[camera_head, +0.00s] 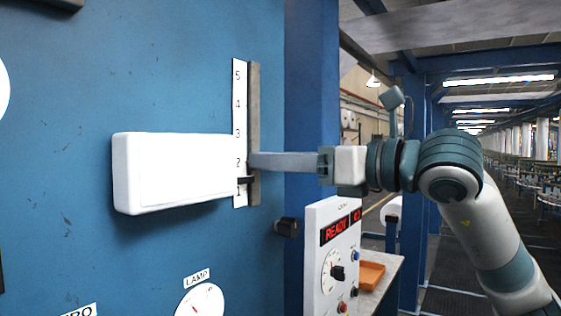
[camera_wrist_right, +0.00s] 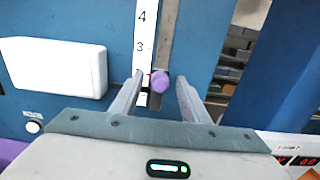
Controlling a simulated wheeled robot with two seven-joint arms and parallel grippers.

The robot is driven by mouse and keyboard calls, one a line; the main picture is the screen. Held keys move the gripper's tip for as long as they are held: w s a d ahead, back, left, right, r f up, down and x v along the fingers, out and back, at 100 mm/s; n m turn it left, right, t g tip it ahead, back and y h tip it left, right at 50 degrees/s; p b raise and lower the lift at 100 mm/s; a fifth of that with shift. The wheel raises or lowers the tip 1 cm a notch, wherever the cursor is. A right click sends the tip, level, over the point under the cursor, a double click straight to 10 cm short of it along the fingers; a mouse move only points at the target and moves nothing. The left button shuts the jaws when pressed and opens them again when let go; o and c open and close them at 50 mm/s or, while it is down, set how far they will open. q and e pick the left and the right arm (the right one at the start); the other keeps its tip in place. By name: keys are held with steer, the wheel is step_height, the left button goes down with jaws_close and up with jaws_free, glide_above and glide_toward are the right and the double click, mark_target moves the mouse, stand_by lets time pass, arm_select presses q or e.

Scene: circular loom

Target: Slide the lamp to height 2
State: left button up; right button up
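The lamp is a long white box (camera_head: 175,172) on the blue panel; it also shows in the wrist view (camera_wrist_right: 55,66). Beside it is a white height scale (camera_head: 239,120) numbered 1 to 5, with a grey slot rail (camera_head: 254,110). A black pointer (camera_head: 246,181) sits between 1 and 2. My right gripper (camera_head: 254,162) reaches the rail from the right. In the wrist view its two fingers (camera_wrist_right: 161,78) are spread, with a purple knob (camera_wrist_right: 160,82) between their tips and gaps beside it. The head view hides the knob behind the fingers. My left gripper is out of view.
Below my right arm a white control box (camera_head: 333,250) shows a red READY display. A dark knob (camera_head: 286,227) juts from the panel nearby. A LAMP dial (camera_head: 200,302) is at the bottom. An orange tray (camera_head: 371,274) lies on a side table.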

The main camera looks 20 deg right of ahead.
steer(key=shift+s+d, duration=0.1)
steer(key=b+v, duration=0.7)
steer(key=v, duration=1)
steer(key=shift+b, duration=0.4)
steer(key=shift+o, duration=0.2)
stand_by(2.0)
